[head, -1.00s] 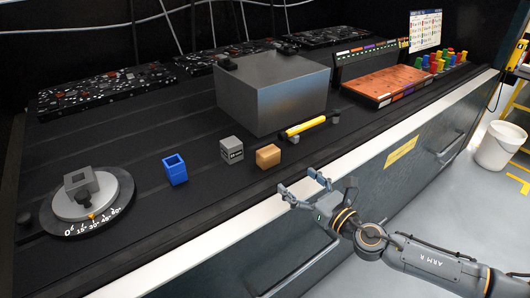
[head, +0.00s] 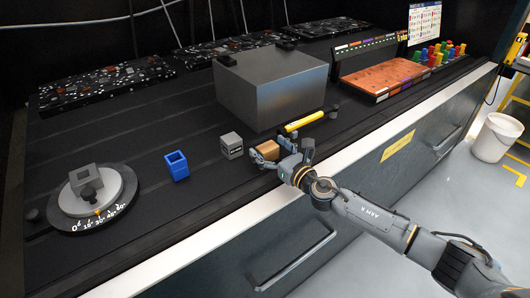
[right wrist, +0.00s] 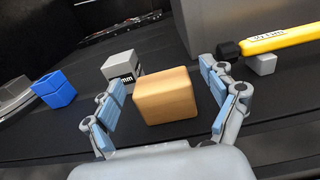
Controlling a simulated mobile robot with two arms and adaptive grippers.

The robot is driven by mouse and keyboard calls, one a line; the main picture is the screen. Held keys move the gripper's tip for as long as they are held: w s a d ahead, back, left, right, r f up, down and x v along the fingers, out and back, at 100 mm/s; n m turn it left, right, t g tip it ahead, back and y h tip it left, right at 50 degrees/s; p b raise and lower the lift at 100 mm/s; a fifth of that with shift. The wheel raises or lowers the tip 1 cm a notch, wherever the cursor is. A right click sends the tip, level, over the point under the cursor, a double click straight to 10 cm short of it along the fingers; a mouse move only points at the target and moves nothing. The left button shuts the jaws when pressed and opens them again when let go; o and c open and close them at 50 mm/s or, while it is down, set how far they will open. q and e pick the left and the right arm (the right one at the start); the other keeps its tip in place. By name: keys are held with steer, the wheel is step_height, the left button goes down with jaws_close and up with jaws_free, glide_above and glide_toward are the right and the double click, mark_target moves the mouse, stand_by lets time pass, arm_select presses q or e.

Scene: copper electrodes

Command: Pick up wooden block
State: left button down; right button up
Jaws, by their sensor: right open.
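The wooden block (head: 268,149) is a small tan cube on the black bench top, near the front edge. It also shows in the right wrist view (right wrist: 165,96), between the two fingers. My right gripper (head: 272,158) is open and reaches the block from the front right. In the right wrist view its blue-padded fingers (right wrist: 165,92) stand on either side of the block, with visible gaps on both sides. In the head view the fingers partly hide the block. My left gripper is not in view.
A grey labelled cube (head: 231,146) stands just left of the block, and a blue open box (head: 176,166) farther left. A large grey metal box (head: 271,88) stands behind. A yellow cylinder (head: 304,121) lies behind and to the right. A round dial (head: 71,204) is far left.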

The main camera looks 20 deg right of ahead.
steer(key=shift+w+a, duration=0.15)
steer(key=shift+w, duration=0.25)
steer(key=shift+c, duration=0.2)
steer(key=c, duration=1.3)
